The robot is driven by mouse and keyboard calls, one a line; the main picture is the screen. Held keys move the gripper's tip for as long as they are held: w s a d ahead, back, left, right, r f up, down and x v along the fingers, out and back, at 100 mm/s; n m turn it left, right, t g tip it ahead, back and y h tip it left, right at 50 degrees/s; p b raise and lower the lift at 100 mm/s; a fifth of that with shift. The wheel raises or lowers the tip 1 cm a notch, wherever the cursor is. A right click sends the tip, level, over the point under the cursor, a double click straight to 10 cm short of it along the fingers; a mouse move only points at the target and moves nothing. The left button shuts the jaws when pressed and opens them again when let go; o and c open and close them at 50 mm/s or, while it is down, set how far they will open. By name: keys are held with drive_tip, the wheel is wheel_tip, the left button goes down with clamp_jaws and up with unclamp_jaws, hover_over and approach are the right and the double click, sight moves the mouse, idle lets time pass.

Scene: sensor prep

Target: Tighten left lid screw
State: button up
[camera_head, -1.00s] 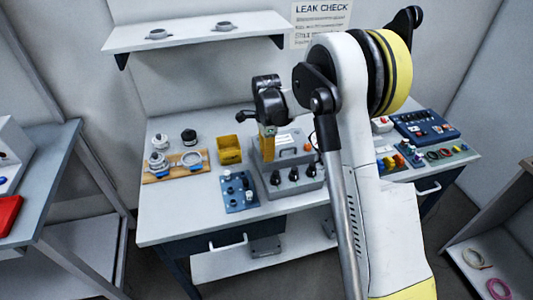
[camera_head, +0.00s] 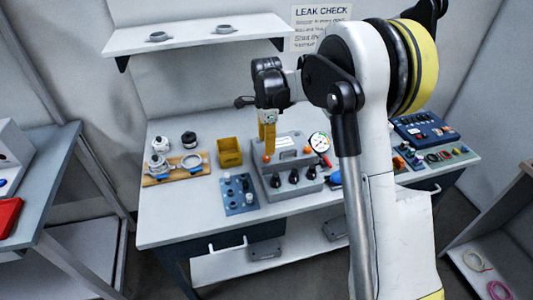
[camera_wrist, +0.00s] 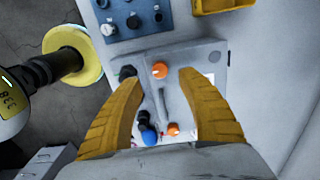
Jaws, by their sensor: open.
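A grey box (camera_head: 300,185) with a lid stands on the bench. It has a left orange lid screw (camera_head: 266,158) and a right orange lid screw (camera_head: 307,150). My gripper (camera_head: 267,150) points down above the left screw, with yellow fingers. In the wrist view my gripper (camera_wrist: 158,75) is open and empty. Its fingertips lie on either side of the left screw (camera_wrist: 160,70) in the picture, apart from it. The right screw (camera_wrist: 173,129) shows lower, between the fingers. Exact height above the screw is hard to tell.
A blue panel (camera_head: 239,193) lies left of the box, with a yellow bin (camera_head: 229,150) behind it. A round gauge (camera_head: 319,142) stands at the box's right. A wooden board (camera_head: 165,175) with metal fittings lies at the left. The bench front left is clear.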

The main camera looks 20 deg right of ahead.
wheel_tip(320, 180, up, 6)
drive_tip(key=shift+r, duration=0.15)
idle(0.3)
drive_tip(key=s+r+n+t, duration=0.2)
drive_tip(key=s+r+n, duration=0.3)
drive_tip(key=s, duration=0.3)
drive_tip(key=s+r+n+t, duration=0.2)
drive_tip(key=s+r+n, duration=0.25)
drive_tip(key=s, duration=0.25)
drive_tip(key=s+f+n+t, duration=0.3)
drive_tip(key=s+n, duration=0.5)
drive_tip(key=s, duration=0.6)
drive_tip(key=shift+s+f+n, duration=0.3)
drive_tip(key=shift+s+n, duration=0.05)
drive_tip(key=shift+s, duration=0.05)
